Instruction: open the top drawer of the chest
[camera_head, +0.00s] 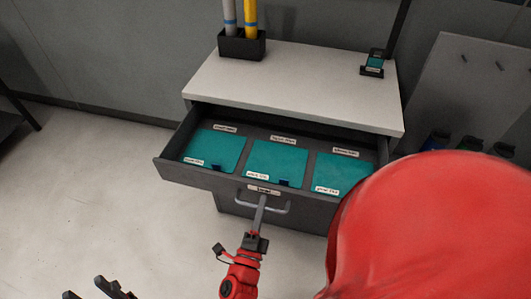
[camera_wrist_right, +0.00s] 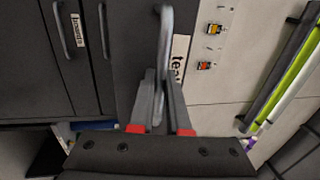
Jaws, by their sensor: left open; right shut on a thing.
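The grey chest (camera_head: 292,82) has a white top, and its top drawer (camera_head: 172,172) is pulled out toward me. Teal squares (camera_head: 277,163) lie in the drawer's three compartments. The metal bar handle (camera_head: 283,207) is on the drawer front, below a small label. My right gripper (camera_head: 262,205) is shut on this handle. In the right wrist view its fingers (camera_wrist_right: 160,100) close around the handle (camera_wrist_right: 166,25). My left gripper (camera_head: 97,288) is open and empty at the lower left, away from the chest. My red arm hides the drawer's right front corner.
A dark holder (camera_head: 241,45) with grey and yellow rolls stands at the back left of the chest top. A small teal-faced device (camera_head: 374,65) is at the back right. A light board with pegs (camera_head: 480,75) stands to the right. Floor (camera_head: 90,180) left of the chest is clear.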

